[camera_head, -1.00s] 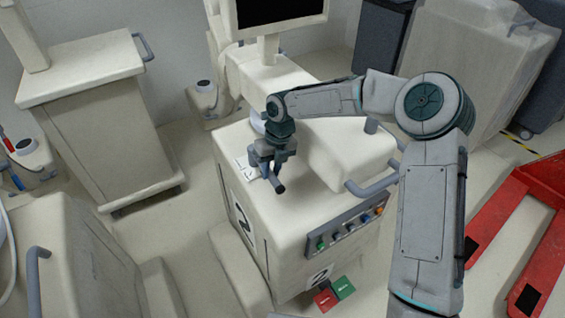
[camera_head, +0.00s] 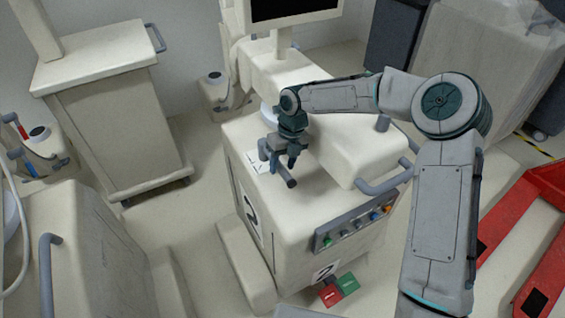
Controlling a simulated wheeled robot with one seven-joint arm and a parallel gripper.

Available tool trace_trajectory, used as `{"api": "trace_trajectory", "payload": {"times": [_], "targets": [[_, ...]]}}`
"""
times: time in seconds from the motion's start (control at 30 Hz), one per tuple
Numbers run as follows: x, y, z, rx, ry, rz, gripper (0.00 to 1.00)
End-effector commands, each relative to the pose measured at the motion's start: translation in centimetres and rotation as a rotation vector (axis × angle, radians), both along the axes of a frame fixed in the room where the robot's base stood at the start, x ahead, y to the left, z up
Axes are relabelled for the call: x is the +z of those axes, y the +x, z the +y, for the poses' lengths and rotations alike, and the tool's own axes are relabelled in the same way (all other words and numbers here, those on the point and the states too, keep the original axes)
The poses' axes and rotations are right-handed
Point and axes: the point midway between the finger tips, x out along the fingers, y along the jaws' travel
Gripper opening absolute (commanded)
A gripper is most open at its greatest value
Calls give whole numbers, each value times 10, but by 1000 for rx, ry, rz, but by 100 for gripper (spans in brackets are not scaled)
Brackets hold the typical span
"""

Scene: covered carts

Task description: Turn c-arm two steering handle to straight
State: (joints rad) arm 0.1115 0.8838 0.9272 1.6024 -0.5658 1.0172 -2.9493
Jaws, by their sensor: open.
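C-arm two is the cream cart (camera_head: 300,225) marked with a 2, in the middle of the head view. Its steering handle appears to be the dark grey bar (camera_head: 291,183) on the cart's top near the left edge. The bar's rounded end points toward the front of the cart, and its rear part is hidden by my gripper. My gripper (camera_head: 283,164) points down over the bar with its fingers open. The fingers look to be around or just above the bar; I cannot tell whether they touch it.
Red and green pedals (camera_head: 340,289) lie on the floor. Another cart (camera_head: 115,125) stands left, a red pallet jack (camera_head: 520,235) right. Floor between the carts is clear.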

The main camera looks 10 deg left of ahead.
Motion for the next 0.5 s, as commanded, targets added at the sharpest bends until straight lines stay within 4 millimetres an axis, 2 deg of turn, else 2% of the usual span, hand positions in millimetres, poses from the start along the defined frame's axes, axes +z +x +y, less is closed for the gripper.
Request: {"api": "trace_trajectory", "payload": {"times": [0.17, 0.5], "targets": [[13, 2, -2, -2, 2, -2, 44], [86, 12, -13, -4, 2, -3, 44]]}}
